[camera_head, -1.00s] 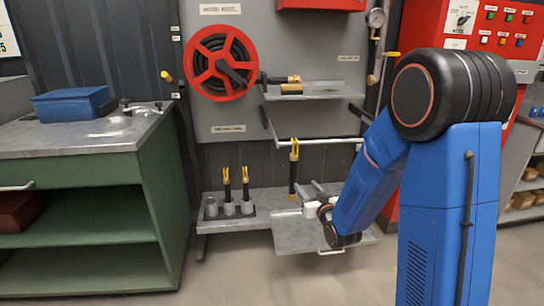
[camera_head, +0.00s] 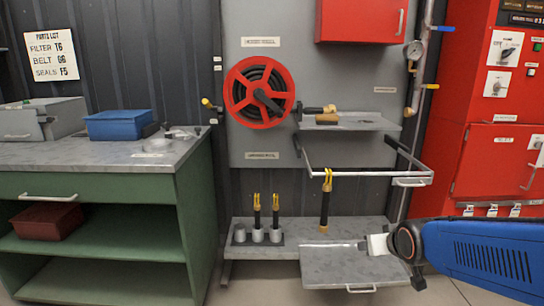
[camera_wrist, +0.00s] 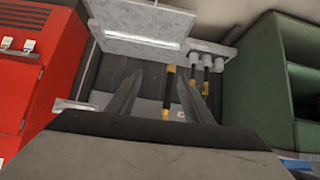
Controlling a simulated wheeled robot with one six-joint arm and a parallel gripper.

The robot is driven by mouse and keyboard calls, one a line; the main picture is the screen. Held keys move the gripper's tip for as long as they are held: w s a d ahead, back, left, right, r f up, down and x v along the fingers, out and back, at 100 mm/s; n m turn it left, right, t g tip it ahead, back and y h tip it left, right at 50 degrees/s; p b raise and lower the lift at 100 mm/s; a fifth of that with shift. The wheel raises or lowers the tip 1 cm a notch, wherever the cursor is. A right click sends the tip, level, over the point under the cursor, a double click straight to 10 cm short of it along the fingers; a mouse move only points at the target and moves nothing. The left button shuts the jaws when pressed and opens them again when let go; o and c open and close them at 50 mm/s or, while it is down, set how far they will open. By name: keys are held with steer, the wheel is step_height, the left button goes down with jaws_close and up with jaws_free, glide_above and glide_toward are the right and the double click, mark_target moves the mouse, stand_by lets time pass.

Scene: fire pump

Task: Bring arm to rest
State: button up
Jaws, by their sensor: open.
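My arm enters the head view from the lower right as a blue link with a black and orange wrist joint. My gripper (camera_head: 362,245) points left, just above the lower grey shelf (camera_head: 335,265). In the wrist view the two dark fingers of my gripper (camera_wrist: 160,75) are spread apart, with nothing seen held. A black and yellow nozzle (camera_head: 326,198) stands upright on the lower bench, left of my gripper and apart from it. In the wrist view this nozzle (camera_wrist: 168,90) shows beyond the fingers, in the gap between them.
Two shorter nozzles (camera_head: 266,218) stand in grey holders to the left. A rail frame (camera_head: 370,173) juts out above the bench. A red hose reel (camera_head: 260,92) hangs on the panel. A green workbench (camera_head: 95,205) stands left, a red cabinet (camera_head: 495,150) right. Floor shows in front.

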steer(key=s+r+g, duration=0.1)
steer(key=s+g, duration=0.3)
steer(key=s, duration=1.8)
steer(key=shift+s+d+g, duration=0.15)
steer(key=shift+s+g, duration=0.2)
steer(key=shift+g, duration=0.05)
